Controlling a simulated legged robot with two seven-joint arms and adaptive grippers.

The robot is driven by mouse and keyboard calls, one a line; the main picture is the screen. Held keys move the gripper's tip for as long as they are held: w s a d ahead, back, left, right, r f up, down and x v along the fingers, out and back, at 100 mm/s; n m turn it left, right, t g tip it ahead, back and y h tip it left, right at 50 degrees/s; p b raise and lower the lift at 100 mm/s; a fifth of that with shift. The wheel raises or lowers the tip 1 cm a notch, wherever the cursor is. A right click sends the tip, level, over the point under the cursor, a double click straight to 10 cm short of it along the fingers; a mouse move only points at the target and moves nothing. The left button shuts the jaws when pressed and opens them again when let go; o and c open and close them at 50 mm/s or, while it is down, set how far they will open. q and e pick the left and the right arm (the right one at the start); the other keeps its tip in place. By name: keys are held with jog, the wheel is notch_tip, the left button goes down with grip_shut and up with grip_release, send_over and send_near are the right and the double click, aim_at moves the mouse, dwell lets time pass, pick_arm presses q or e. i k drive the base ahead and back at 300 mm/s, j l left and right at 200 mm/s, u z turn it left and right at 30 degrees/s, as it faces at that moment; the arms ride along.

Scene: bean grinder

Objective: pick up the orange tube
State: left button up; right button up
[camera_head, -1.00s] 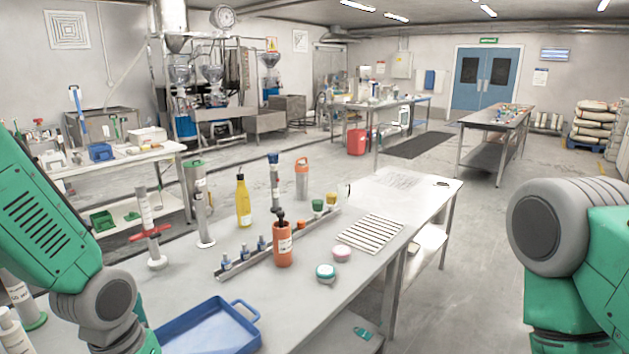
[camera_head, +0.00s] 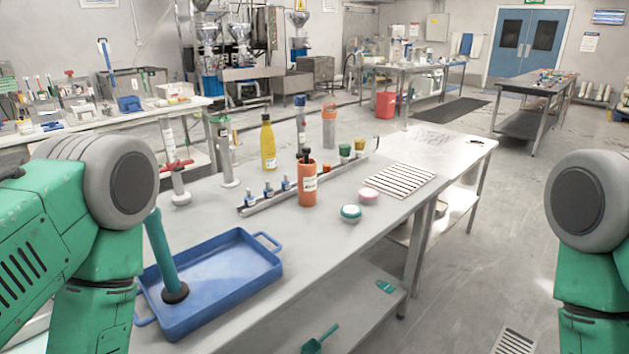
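An orange tube-like container (camera_head: 307,188) stands upright on the table, with a white label and dark handles or tops sticking up from it. A grey cylinder with an orange top (camera_head: 329,128) stands further back. Which of them is the orange tube I cannot tell for certain; the nearer one is orange all over. My arms show at the left and right edges, both apart from these objects. Neither gripper shows in the view.
A blue tray (camera_head: 225,275) with a teal rod on a dark base (camera_head: 165,262) lies at the front left. A yellow bottle (camera_head: 268,147), a metal rail (camera_head: 250,209) with small bottles, two round tins (camera_head: 350,213) and a slatted rack (camera_head: 400,180) surround the container.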

aim_at(307, 174)
jog(key=i+l, duration=0.7)
jog(key=l, duration=0.2)
